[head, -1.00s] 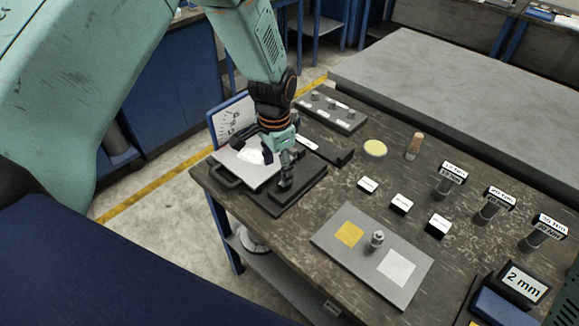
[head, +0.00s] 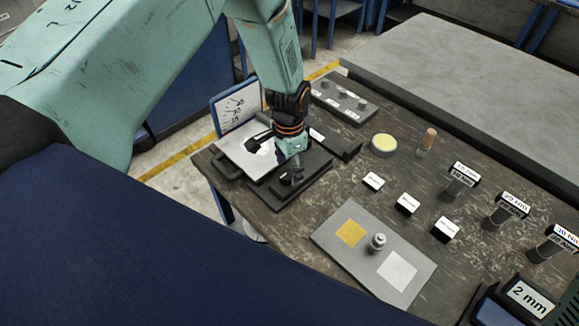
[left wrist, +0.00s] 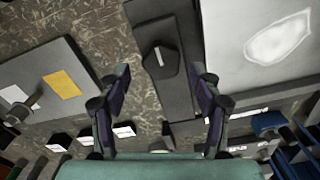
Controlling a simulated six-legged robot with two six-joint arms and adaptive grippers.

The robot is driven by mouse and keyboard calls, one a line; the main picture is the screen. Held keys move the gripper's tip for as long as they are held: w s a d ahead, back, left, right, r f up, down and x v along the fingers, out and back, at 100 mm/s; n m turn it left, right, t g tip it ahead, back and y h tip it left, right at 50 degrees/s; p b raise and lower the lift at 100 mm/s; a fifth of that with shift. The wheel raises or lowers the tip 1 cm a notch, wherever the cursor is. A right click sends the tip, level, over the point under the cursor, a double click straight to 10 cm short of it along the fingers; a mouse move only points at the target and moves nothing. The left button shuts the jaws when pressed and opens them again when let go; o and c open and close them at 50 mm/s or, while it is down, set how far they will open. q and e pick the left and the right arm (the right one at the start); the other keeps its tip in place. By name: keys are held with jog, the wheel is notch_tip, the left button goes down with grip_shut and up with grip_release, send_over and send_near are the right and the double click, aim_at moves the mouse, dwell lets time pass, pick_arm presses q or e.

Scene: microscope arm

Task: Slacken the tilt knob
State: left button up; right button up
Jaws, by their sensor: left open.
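The tilt knob appears to be the dark, many-sided knob (left wrist: 161,63) with a white line on top, in the left wrist view. It sits on a dark base plate (left wrist: 178,105); in the head view this plate (head: 268,200) lies at the table's left end. My left gripper (head: 291,170) is above the plate and hides part of the knob. My right gripper is not in view.
A grey mat (head: 368,272) with yellow and white squares carries a small metal knob (head: 378,242).

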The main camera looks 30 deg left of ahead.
pick_arm(q)
jog(key=shift+a+f, duration=0.1)
jog(key=shift+f, duration=0.65)
jog(key=shift+a+f, duration=0.1)
jog(key=shift+s, duration=0.1)
jog(key=shift+c, duration=0.3)
jog(key=c, duration=1.1)
